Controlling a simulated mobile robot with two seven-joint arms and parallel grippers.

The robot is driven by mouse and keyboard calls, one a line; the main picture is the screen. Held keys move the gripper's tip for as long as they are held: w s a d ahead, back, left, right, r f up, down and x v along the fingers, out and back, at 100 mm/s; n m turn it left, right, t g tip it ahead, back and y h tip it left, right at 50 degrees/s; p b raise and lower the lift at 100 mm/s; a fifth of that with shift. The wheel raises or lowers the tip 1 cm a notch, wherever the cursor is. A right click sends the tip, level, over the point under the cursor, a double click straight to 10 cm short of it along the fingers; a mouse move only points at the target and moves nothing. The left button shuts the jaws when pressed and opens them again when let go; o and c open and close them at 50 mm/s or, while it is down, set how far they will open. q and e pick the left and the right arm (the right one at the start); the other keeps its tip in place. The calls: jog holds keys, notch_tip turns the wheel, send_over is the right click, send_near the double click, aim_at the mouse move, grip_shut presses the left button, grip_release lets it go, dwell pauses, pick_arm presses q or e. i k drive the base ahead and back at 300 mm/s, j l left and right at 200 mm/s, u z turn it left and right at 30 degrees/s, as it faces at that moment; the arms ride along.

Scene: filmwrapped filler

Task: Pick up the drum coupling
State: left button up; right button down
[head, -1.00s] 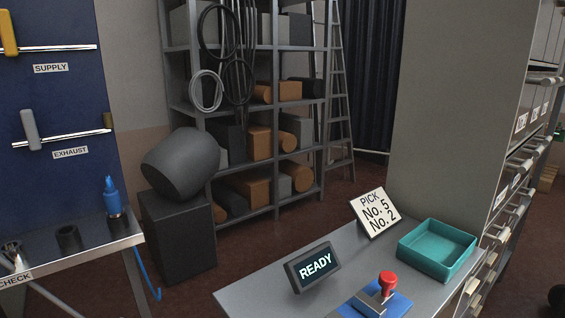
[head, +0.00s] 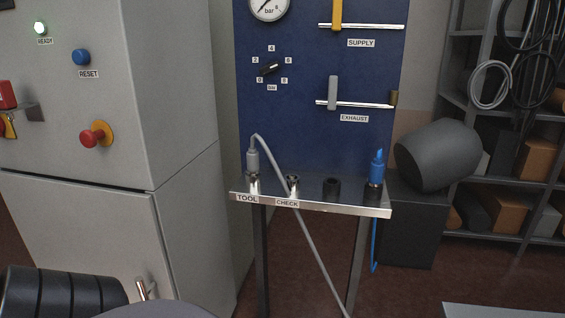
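No label in view names the drum coupling, and I cannot tell which fitting it is. On the metal shelf, a grey coupling (head: 253,161) with a grey hose stands upright at the TOOL label. A blue coupling (head: 376,167) with a blue hose stands upright at the shelf's right end. Between them are a small metal fitting (head: 293,184) behind the CHECK label and a short black socket (head: 331,187).
The shelf (head: 383,211) stands before a blue panel (head: 290,125) with gauge, dial and levers. A grey cabinet (head: 165,100) is on the left. A dark barrel shape (head: 438,155) rests on a black block (head: 410,235).

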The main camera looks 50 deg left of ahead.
aim_at(253, 168)
jog(key=u, duration=1.85)
